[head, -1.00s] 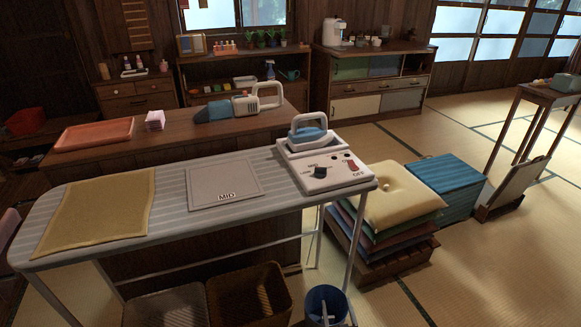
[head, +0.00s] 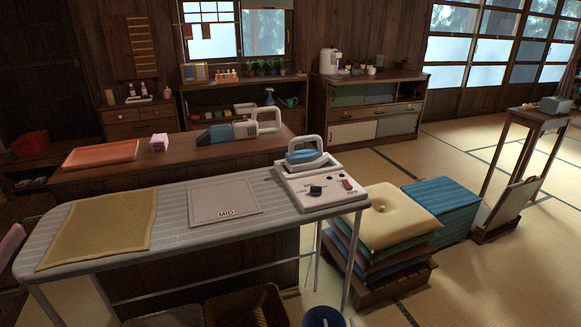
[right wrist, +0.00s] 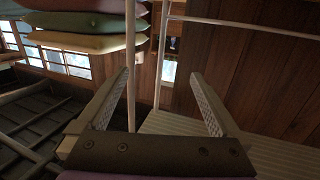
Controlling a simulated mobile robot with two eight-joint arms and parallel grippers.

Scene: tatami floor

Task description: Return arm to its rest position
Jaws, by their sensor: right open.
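My right gripper (right wrist: 160,75) shows in the right wrist view, with its two fingers wide apart and nothing between them. It hangs near the thin metal legs and the stacked cushions (right wrist: 85,22), which appear upside down there. I cannot make out either gripper clearly in the head view. My left gripper is not in view. The ironing board (head: 170,221) stands in front of me, with a yellow cloth (head: 100,230), a grey mat (head: 222,197) marked MID and an iron (head: 305,160) on its control base (head: 320,193).
Baskets (head: 245,307) and a blue bucket (head: 323,317) stand below the board. A cushion stack (head: 400,218) and a blue block (head: 445,208) sit to its right. A wooden counter (head: 105,180) lies behind it. Tatami floor (head: 480,285) is open at the lower right.

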